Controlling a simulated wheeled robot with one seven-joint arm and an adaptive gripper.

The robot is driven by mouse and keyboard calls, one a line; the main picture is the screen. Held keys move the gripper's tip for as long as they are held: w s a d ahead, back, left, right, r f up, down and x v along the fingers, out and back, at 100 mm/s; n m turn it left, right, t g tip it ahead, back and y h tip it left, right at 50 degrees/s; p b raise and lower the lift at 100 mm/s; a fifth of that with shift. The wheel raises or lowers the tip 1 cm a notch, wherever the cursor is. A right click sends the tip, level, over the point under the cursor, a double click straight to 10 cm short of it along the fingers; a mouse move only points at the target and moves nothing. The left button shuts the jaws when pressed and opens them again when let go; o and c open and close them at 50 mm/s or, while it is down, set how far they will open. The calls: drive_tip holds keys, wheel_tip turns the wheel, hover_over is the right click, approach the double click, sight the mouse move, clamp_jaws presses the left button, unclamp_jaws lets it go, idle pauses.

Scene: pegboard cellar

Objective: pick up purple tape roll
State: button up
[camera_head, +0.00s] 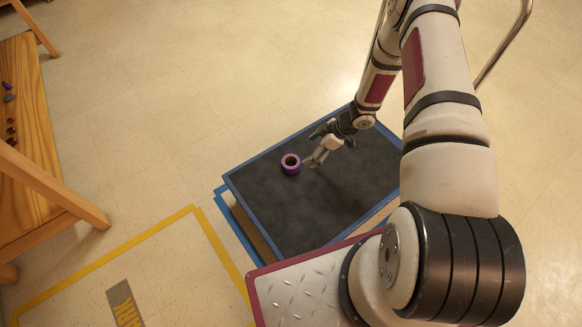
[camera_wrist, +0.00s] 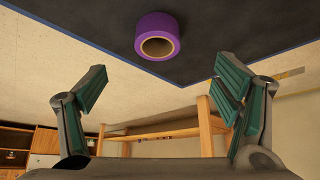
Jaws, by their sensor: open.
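The purple tape roll (camera_head: 290,164) lies on the black top of a blue-edged table (camera_head: 270,215), near its left edge in the head view. In the wrist view the tape roll (camera_wrist: 157,36) shows at the top centre, with its tan core visible. My gripper (camera_head: 310,165) is just right of the roll in the head view. In the wrist view my gripper (camera_wrist: 160,95) has its two teal-padded fingers spread wide, with nothing between them. The roll is beyond the fingertips, and I cannot tell whether a finger touches it.
A wooden bench (camera_head: 28,110) with small dark items stands at the far left. Yellow tape (camera_head: 110,254) marks the floor at lower left. The black tabletop around the roll looks clear, and the floor left of the table is open.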

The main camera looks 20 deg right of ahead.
drive_tip(key=b, duration=0.2)
approach(291, 165)
drive_tip(key=shift+w+a+f, duration=0.1)
drive_tip(key=shift+a+f, duration=0.6)
drive_tip(key=shift+a, duration=0.05)
drive_tip(key=shift+w+a+r+b+x, duration=0.1)
drive_tip(key=shift+w+b+x, duration=0.05)
drive_tip(key=shift+b+x, duration=1.15)
drive_tip(key=shift+w+a+r+b+x, duration=0.15)
drive_tip(key=shift+b+x, duration=0.65)
drive_tip(key=shift+x, duration=1)
drive_tip(key=c, duration=1.3)
